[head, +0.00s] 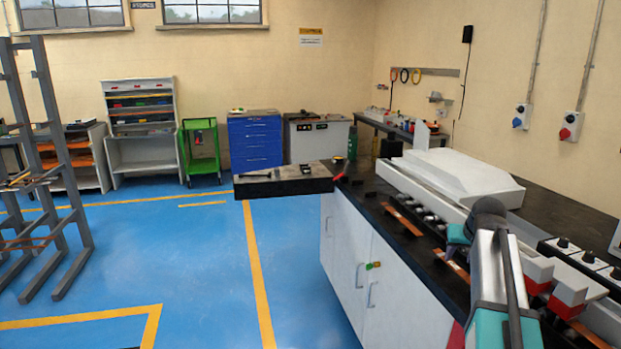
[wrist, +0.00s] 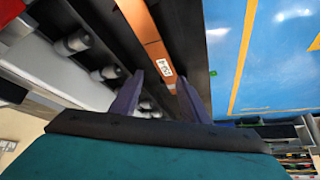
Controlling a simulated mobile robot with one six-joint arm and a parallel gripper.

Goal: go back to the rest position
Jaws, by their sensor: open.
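My gripper (wrist: 159,82) shows in the wrist view with its two dark fingers apart. A copper bar (wrist: 144,32) with a small white printed label (wrist: 165,68) lies beyond the fingers, in line with the gap between them. I cannot tell how far it is from the fingertips. In the head view my arm reaches over the machine bench from the lower right, and the fingers cannot be made out there. Copper bars lie along the front of the bench, one (head: 403,220) left of my arm and another (head: 452,263) close beside it.
The busbar machine (head: 455,175) with a white cover stands on the dark bench over white cabinets (head: 350,260). A grey rack (head: 60,170) stands at the left. The blue floor (head: 180,265) between is clear.

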